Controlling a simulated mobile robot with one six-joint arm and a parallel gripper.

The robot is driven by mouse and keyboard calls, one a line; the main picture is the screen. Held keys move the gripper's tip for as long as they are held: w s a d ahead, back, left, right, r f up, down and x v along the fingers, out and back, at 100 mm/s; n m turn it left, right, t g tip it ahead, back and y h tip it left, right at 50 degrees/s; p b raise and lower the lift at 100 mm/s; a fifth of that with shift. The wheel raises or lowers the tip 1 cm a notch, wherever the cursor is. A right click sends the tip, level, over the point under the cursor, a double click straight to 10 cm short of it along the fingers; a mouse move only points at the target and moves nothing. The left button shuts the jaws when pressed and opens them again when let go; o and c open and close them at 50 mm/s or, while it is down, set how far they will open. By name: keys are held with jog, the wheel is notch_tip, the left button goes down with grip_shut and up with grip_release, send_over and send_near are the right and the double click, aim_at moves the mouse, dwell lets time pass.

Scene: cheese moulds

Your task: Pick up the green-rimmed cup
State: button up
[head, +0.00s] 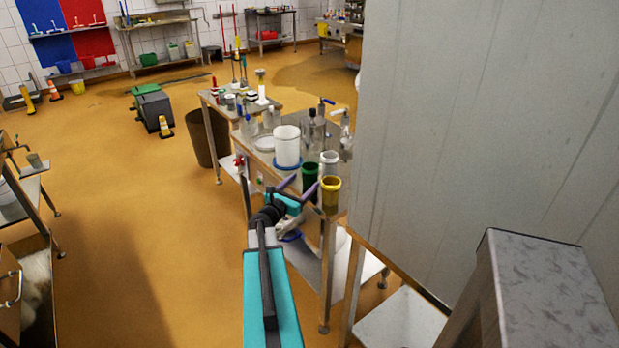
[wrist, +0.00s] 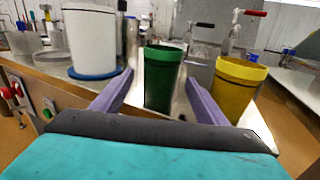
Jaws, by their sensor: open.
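The green-rimmed cup (wrist: 162,82) is dark green with a brighter green rim. It stands upright near the table's front edge, between a white container and a yellow cup. In the head view the green cup (head: 310,178) is partly covered by my gripper (head: 301,184). In the wrist view my gripper (wrist: 160,98) is open, with one purple finger on each side of the cup's lower part in the picture. I cannot tell whether the fingertips reach around the cup or stop short of it. No contact is visible.
A yellow cup (wrist: 236,88) stands close on the right. A white container (wrist: 91,42) on a blue base stands on the left. Bottles (head: 318,128) stand behind. A large grey panel (head: 470,130) rises right of the table. Open floor (head: 110,210) lies to the left.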

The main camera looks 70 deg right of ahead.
aim_at(306, 180)
jog(key=shift+d, duration=0.1)
jog(key=shift+s+d+r+p, duration=0.1)
jog(key=shift+s+d+p, duration=0.1)
jog(key=shift+d+p, duration=0.85)
jog(key=shift+s+d, duration=0.15)
jog(key=shift+d, duration=0.6)
jog(key=shift+s+d, duration=0.1)
jog(key=shift+d, duration=0.6)
jog(key=c, duration=1.2)
